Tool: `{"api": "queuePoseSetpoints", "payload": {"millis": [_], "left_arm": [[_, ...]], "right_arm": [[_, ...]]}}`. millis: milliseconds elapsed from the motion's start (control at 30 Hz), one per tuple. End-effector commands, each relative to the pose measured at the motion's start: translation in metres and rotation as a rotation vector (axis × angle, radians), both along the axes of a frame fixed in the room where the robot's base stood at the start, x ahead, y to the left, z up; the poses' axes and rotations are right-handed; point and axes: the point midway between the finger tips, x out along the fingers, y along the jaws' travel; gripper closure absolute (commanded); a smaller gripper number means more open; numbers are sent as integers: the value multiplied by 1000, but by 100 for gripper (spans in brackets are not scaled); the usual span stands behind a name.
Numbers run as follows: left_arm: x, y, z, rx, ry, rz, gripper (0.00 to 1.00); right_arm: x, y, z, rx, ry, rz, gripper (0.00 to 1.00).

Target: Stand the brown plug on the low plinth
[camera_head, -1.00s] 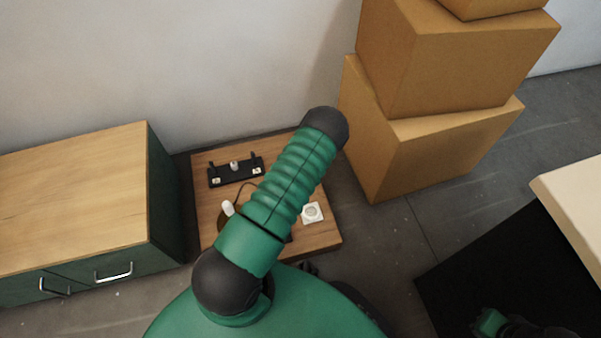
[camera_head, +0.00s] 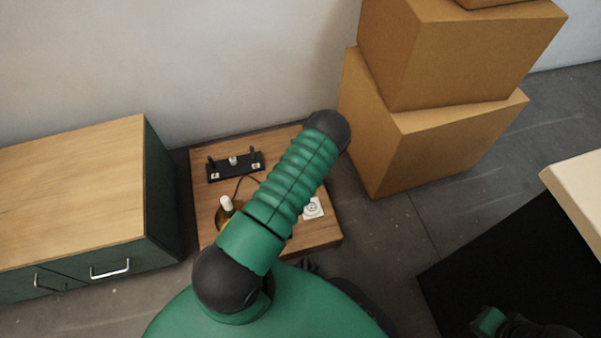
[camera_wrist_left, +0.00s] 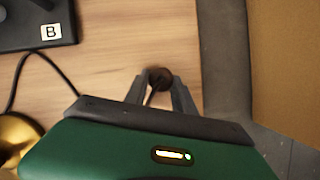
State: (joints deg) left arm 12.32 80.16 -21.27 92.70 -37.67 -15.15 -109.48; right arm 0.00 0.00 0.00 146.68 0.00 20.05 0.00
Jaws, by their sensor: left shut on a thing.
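In the head view my green arm hides the left gripper and plug. Part of my right arm shows at the lower right, its jaws unclear.
On the plinth are a black rack (camera_head: 236,168) with labels, a brass lamp base (camera_head: 222,216) with a white top, and a white socket (camera_head: 313,208). A cabinet (camera_head: 75,190) stands left, stacked cardboard boxes (camera_head: 435,145) right. Bare wood surrounds the plug.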

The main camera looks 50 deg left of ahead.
Motion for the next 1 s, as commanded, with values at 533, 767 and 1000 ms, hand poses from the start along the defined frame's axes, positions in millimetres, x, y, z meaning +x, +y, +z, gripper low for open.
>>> {"api": "queuePoseSetpoints", "payload": {"millis": [533,767,1000], "left_arm": [[0,0,-5,0,0,-1,45],[0,0,-5,0,0,0,44],[-5,-5,18,1,1,-3,44]], "right_arm": [[0,0,-3,0,0,0,100],[0,0,-3,0,0,0,100],[0,0,15,0,0,0,100]]}}
